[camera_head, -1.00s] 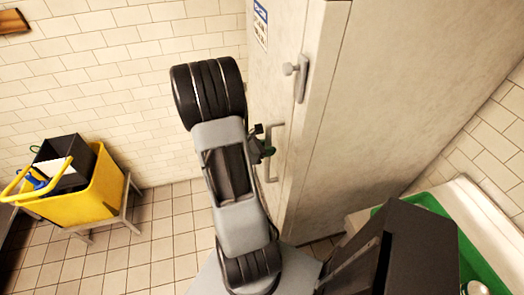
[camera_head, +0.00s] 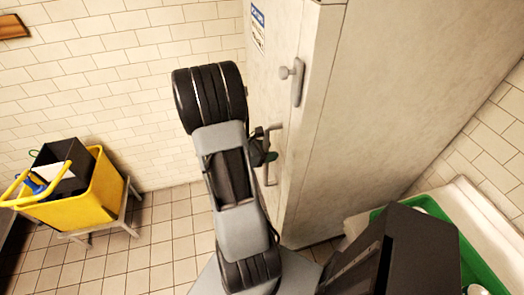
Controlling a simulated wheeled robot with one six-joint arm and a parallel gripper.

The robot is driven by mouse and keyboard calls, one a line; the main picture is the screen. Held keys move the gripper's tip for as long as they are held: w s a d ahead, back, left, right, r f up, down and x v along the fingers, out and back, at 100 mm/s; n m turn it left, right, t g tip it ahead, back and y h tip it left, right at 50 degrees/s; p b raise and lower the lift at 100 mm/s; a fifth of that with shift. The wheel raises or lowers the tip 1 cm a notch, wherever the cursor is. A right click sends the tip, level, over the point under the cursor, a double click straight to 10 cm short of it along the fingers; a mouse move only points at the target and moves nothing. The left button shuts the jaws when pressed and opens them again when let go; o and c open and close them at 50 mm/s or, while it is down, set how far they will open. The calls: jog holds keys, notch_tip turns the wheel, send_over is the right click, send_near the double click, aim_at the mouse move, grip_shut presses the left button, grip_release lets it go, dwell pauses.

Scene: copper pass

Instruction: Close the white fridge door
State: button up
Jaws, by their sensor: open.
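The white fridge (camera_head: 385,105) stands right of centre, and its door (camera_head: 272,85) faces left. The door lies about flush with the fridge body, with no clear gap along the side that I see. My gripper (camera_head: 265,148) is open beside the upper part of the handle, small and partly hidden behind my arm. I cannot tell whether it touches the handle or the door.
A yellow mop bucket (camera_head: 95,195) on a grey wheeled frame stands at the left. A green crate (camera_head: 470,255) sits in a white basin (camera_head: 490,225) at the lower right. The tiled floor (camera_head: 165,240) between bucket and fridge is clear.

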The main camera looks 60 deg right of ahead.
jog(key=v, duration=1.3)
jog(key=shift+a+b, duration=0.25)
jog(key=shift+b, duration=0.2)
jog(key=shift+w+r, duration=0.1)
jog(key=shift+r, duration=0.05)
jog(key=w+a+f+m+t+y, duration=0.2)
jog(key=a+m+t+y, duration=0.4)
jog(key=a+m, duration=0.4)
jog(key=w+a+r+t+y, duration=0.1)
jog(key=a+r+t+y, duration=0.1)
jog(key=a, duration=0.5)
jog(key=w+a+r+t+y, duration=0.1)
jog(key=a+r+t+y, duration=0.1)
jog(key=a+r+t, duration=0.2)
jog(key=shift+w+a+r+m+y, duration=0.15)
jog(key=shift+a+r+m+y, duration=0.2)
jog(key=shift+a+r, duration=1.35)
jog(key=shift+d+r, duration=0.15)
jog(key=shift+c, duration=0.2)
